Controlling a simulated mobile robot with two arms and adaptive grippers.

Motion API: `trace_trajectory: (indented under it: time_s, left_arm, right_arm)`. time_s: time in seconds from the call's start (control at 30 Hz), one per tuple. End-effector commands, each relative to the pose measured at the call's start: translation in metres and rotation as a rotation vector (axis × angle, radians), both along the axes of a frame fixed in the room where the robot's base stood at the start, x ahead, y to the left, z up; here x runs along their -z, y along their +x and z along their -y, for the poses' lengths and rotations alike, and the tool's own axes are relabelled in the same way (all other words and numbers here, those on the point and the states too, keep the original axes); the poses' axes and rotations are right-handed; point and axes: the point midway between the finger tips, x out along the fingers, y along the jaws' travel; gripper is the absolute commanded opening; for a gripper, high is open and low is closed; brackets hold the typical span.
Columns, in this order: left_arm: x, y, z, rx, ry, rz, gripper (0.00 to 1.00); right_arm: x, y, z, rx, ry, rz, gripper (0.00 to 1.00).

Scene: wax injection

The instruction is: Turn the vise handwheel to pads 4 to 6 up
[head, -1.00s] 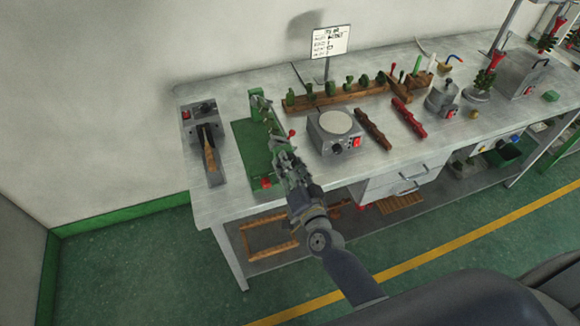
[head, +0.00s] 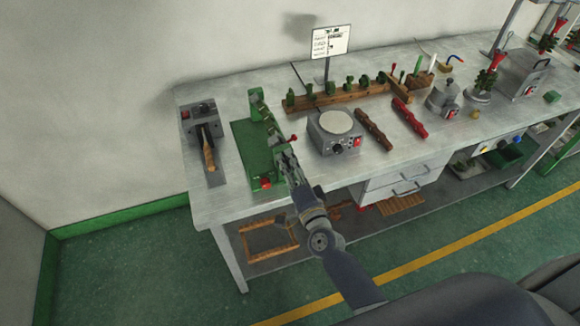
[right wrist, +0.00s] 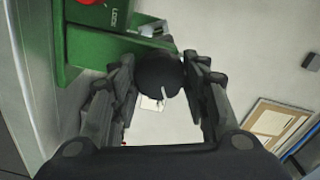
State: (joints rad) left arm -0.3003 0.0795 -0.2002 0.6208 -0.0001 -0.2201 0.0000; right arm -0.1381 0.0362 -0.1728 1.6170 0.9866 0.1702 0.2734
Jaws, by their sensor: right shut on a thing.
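The green vise (head: 262,150) stands at the left part of the bench, with a red knob (head: 265,183) low at its front. My right gripper (head: 285,157) is at the right side of the vise. In the right wrist view my right gripper (right wrist: 160,85) is shut on a dark round part (right wrist: 160,72), which I take for the vise handwheel. The pad numbers cannot be read. My left gripper is not in view.
A grey device with a round white plate (head: 336,122) stands close right of the vise. A grey unit with a wooden-handled tool (head: 199,123) stands left. A wooden rack with green pieces (head: 335,96) lies behind. A sign (head: 330,42) stands at the back.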

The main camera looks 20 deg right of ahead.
Motion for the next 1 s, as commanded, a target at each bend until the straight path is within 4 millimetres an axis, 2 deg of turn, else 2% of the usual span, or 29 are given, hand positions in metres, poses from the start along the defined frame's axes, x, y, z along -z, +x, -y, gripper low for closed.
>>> trace_trajectory:
  time_s: [1.0]
  left_arm:
    - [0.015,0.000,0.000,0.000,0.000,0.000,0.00]
  right_arm:
    - [0.001,0.000,0.000,0.001,0.508,-0.017,0.18]
